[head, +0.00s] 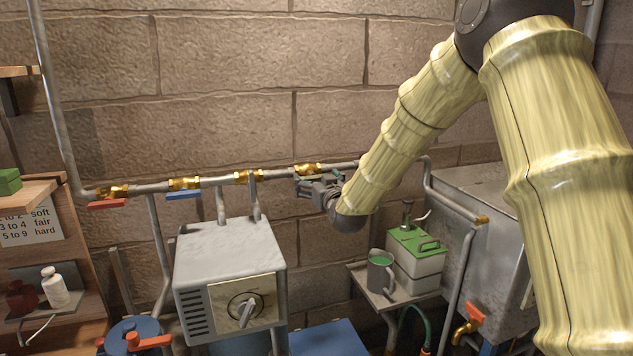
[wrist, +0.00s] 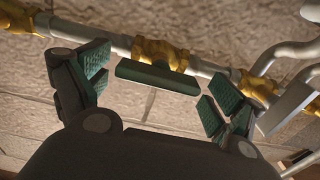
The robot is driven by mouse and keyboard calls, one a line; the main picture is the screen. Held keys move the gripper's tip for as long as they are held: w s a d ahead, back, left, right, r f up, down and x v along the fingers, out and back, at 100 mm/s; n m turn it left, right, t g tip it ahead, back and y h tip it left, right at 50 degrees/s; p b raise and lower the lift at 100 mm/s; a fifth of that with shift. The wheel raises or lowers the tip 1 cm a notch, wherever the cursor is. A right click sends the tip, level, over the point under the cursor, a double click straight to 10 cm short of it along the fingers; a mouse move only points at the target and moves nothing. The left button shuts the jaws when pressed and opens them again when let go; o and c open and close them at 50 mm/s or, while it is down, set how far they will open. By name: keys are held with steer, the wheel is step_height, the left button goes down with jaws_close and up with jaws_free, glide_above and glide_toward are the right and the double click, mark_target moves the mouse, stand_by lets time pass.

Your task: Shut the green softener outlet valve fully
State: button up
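The green valve handle (wrist: 157,77) is a flat bar below a brass valve body (wrist: 160,52) on the grey pipe. In the wrist view the bar lies roughly along the pipe. My gripper (wrist: 156,86) is open, with one finger pad off each end of the bar, and no contact shows. In the head view my gripper (head: 318,186) is at the pipe just below the brass body (head: 307,169), and it largely hides the green handle there.
Along the pipe to the left are a bare brass fitting (head: 248,177), a blue-handled valve (head: 184,184) and a red-handled valve (head: 107,203). A grey box with a dial (head: 230,280) stands below.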

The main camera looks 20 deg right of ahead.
steer(key=c, duration=0.6)
steer(key=shift+c, duration=0.2)
steer(key=shift+f+m+b, duration=0.15)
steer(key=shift+m+b, duration=0.25)
steer(key=shift+b, duration=0.1)
steer(key=m+b, duration=1.6)
steer(key=shift+m, duration=0.4)
steer(key=shift+m+b, duration=0.3)
steer(key=shift+b, duration=0.15)
steer(key=shift+r, duration=0.2)
steer(key=o, duration=1)
